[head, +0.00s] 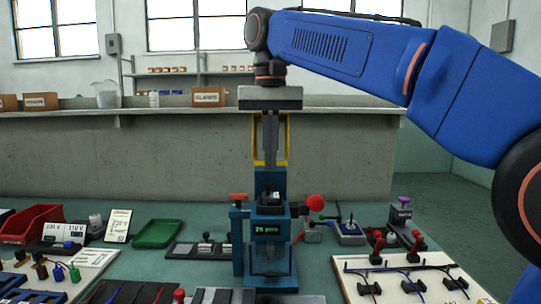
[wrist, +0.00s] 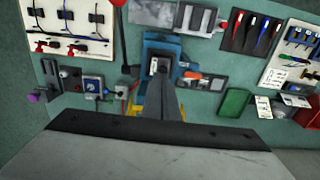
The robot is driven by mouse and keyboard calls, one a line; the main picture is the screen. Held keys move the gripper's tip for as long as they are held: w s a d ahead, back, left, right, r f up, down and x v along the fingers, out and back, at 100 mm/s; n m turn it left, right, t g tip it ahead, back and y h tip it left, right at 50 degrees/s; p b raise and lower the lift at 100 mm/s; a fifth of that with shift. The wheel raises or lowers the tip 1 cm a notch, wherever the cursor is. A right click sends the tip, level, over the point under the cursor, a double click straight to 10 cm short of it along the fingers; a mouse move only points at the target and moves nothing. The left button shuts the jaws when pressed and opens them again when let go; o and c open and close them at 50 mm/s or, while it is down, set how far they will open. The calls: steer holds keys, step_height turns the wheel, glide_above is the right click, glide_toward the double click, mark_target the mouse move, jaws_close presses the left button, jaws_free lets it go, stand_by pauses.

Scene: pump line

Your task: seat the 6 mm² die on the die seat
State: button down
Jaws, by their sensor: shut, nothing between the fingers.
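My gripper (head: 270,163) is shut and empty, pointing down above the blue press (head: 270,245). In the wrist view its closed fingers (wrist: 166,78) reach toward the middle of the press. A small dark block (head: 271,198) sits at the top centre of the press, below the fingertips with a gap between; the wrist view shows a pale and dark piece (wrist: 154,66) there. I cannot tell whether this is the die seat alone or holds a die. Small grey blocks stand on a dark strip (head: 182,250) left of the press. No 6 mm² marking is readable.
A yellow frame (head: 287,135) rises behind my fingers. A red ball knob (head: 315,202) sticks out right of the press, and an orange-topped post (head: 238,197) stands left. A green tray (head: 157,233) and red bin (head: 32,223) lie left; a wired board (head: 410,280) lies right.

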steer(key=shift+f, duration=1.75)
stand_by(0.5)
step_height(320, 180, up, 8)
steer(key=shift+f, duration=0.25)
stand_by(0.9)
